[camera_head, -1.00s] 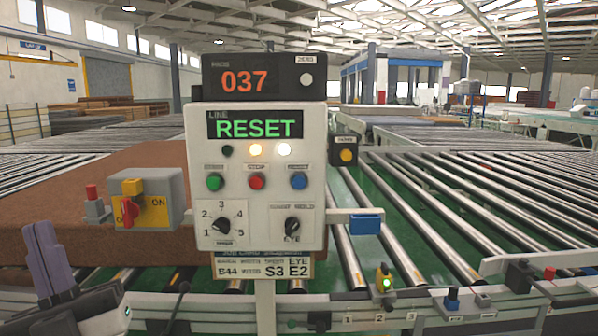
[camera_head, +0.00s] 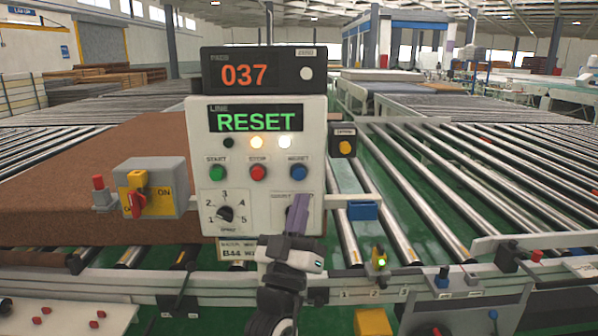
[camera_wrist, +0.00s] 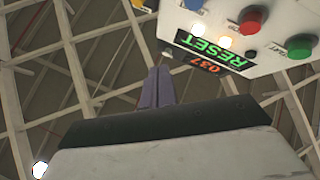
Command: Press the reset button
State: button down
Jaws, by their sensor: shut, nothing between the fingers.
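The control panel (camera_head: 263,150) stands upright in front of me, its screen reading RESET in green. The blue reset button (camera_head: 299,172) is the rightmost of three buttons, beside the red stop button (camera_head: 258,172) and green start button (camera_head: 216,173). In the wrist view the blue button (camera_wrist: 193,4) is partly cut off at the top edge. My gripper (camera_head: 297,208) is shut and empty, its purple fingers pointing up just below the blue button and covering the lower right knob. The gap in depth to the panel is hard to tell. The fingers (camera_wrist: 159,76) also show in the wrist view.
A counter box (camera_head: 258,76) reading 037 sits on top of the panel. A grey switch box with a red handle (camera_head: 151,188) stands to the left, by a brown mattress (camera_head: 85,170). Roller conveyors (camera_head: 470,190) spread to the right. A rail with small fittings runs below.

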aim_at(301, 173)
jog(key=shift+w, duration=0.1)
jog(key=shift+w+b, duration=0.9)
jog(key=shift+w, duration=3.4)
jog(key=shift+w+b, duration=0.35)
jog(key=shift+w, duration=0.05)
jog(key=shift+w+b, duration=0.55)
jog(key=shift+w, duration=0.3)
jog(key=shift+s+p, duration=0.35)
jog(key=shift+s, duration=0.9)
